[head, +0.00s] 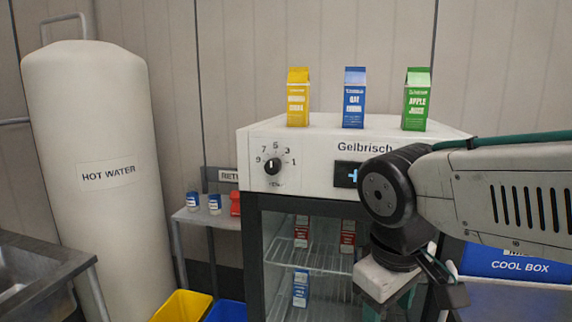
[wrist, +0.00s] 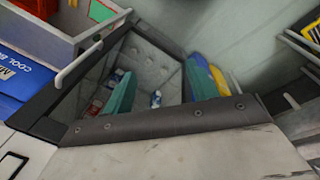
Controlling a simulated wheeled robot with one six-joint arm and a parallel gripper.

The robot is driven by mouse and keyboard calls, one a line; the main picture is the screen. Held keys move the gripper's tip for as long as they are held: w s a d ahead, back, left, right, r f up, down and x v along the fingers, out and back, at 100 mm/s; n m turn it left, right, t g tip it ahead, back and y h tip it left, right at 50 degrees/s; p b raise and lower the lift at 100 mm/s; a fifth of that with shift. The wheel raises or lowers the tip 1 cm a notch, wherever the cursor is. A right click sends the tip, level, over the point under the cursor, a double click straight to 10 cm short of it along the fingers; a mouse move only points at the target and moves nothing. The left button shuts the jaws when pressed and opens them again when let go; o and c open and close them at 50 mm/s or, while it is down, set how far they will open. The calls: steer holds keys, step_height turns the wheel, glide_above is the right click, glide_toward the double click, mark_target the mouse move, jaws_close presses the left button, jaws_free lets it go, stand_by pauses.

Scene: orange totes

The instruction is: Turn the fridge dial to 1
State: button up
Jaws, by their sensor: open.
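The fridge (head: 250,260) stands in the middle of the head view, with a white top panel and a glass front. Its black dial (head: 272,166) is at the left of the panel, with the numbers 9, 7, 5, 3 and 1 around it. The dial's white mark looks turned upward, near 5; the exact setting is too small to tell. My gripper (head: 390,306) hangs in front of the fridge's right side, below and right of the dial and apart from it. Its teal fingers are spread and empty in the wrist view (wrist: 158,95). The dial is not visible there.
Yellow (head: 298,97), blue (head: 354,98) and green (head: 417,99) cartons stand on the fridge. A small display (head: 348,174) sits right of the dial. A hot water tank (head: 95,200) and a small shelf (head: 205,218) are at left. A blue cool box (head: 515,263) is at right.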

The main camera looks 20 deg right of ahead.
steer(key=w+d+r+n+h, duration=0.2)
steer(key=w+d+n+h, duration=0.2)
steer(key=w+n, duration=0.2)
steer(key=n+t+h, duration=0.5)
steer(key=n+t, duration=0.9)
steer(key=n, duration=0.9)
glide_toward(271, 169)
steer(key=x, duration=0.8)
steer(key=shift+d, duration=0.1)
steer(key=shift+w+d, duration=0.4)
steer(key=shift+w, duration=0.2)
steer(key=c, duration=1)
